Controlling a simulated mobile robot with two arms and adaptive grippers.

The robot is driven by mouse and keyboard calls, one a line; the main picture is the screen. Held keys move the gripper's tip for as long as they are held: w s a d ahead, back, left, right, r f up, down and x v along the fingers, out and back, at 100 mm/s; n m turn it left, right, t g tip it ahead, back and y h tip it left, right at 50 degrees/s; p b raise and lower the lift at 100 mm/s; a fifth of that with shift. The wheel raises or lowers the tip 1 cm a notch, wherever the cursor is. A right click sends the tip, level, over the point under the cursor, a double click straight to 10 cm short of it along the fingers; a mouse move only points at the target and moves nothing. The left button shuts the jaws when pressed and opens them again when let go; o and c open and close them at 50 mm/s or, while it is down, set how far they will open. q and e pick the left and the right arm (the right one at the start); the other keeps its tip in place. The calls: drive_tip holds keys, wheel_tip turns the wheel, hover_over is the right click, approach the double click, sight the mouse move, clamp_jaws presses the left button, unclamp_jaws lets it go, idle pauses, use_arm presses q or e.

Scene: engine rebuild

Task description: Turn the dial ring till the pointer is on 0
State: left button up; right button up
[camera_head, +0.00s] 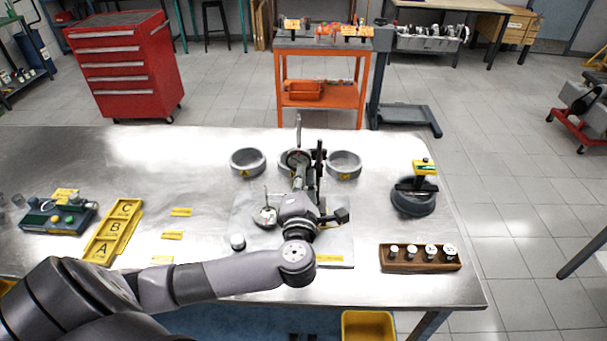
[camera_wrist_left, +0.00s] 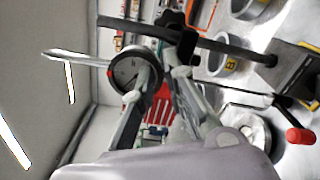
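The dial gauge has a round dark-rimmed face (camera_wrist_left: 134,72), left of centre in the left wrist view. A small red mark shows at its left rim; the pointer and numbers are too small to read. My left gripper (camera_wrist_left: 163,76) has its two fingers apart, with the near finger overlapping the dial's lower right edge. I cannot tell whether it touches the ring. My right gripper is in neither view.
Grey rings stand left (camera_head: 247,162) and right (camera_head: 344,165) of a middle ring behind the gripper. A wooden block with several pins (camera_head: 420,266) and a dark round piece (camera_head: 413,204) stand at right. Yellow A-B-C tray (camera_head: 112,230) lies at left.

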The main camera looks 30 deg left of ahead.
use_arm(q)
drive_tip(key=shift+c, duration=0.4)
clamp_jaws()
drive_tip(key=shift+f, duration=0.1)
drive_tip(key=shift+d+n, duration=0.1)
drive_tip(key=shift+n, duration=0.3)
drive_tip(key=n, duration=0.3)
drive_tip(key=r+n+b, duration=0.1)
drive_tip(key=n, duration=0.3)
drive_tip(key=d+r+n+b, duration=0.1)
drive_tip(key=n, duration=0.2)
drive_tip(key=shift+w+n, duration=0.3)
drive_tip(key=shift+w, duration=0.05)
drive_tip(key=shift+r, duration=0.1)
